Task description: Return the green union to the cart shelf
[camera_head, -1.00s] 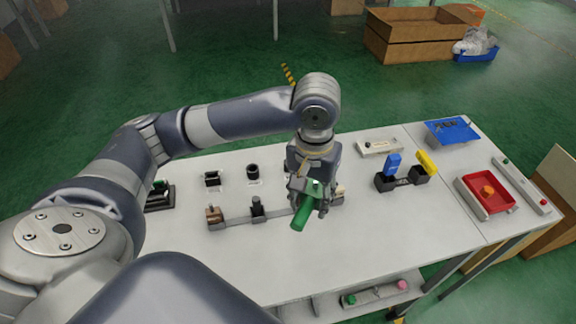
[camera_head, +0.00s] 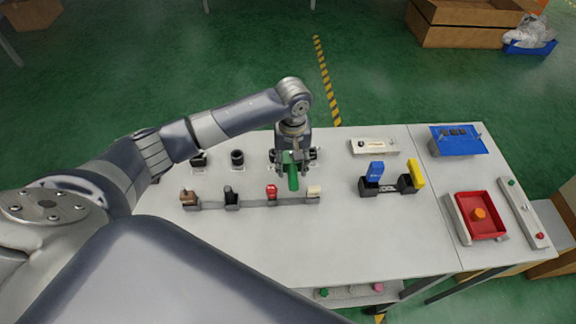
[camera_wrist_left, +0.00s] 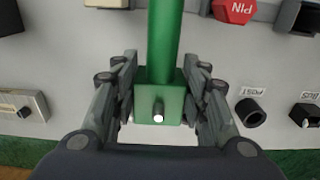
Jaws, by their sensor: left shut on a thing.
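The green union (camera_head: 293,181) is a long green bar with a square block at one end. My left gripper (camera_head: 289,168) is shut on it and holds it over the white table, between the front and back fixture rows. In the left wrist view the fingers (camera_wrist_left: 160,95) close on both sides of the green block (camera_wrist_left: 160,105), with the bar running up the picture. A low shelf (camera_head: 352,295) shows under the table's front edge, carrying small green and pink parts; most of it is hidden. My right gripper is not in view.
A front row of fixtures has a red block (camera_head: 271,191) and a cream block (camera_head: 314,190). A black socket (camera_head: 237,158) stands behind. The table front is bare.

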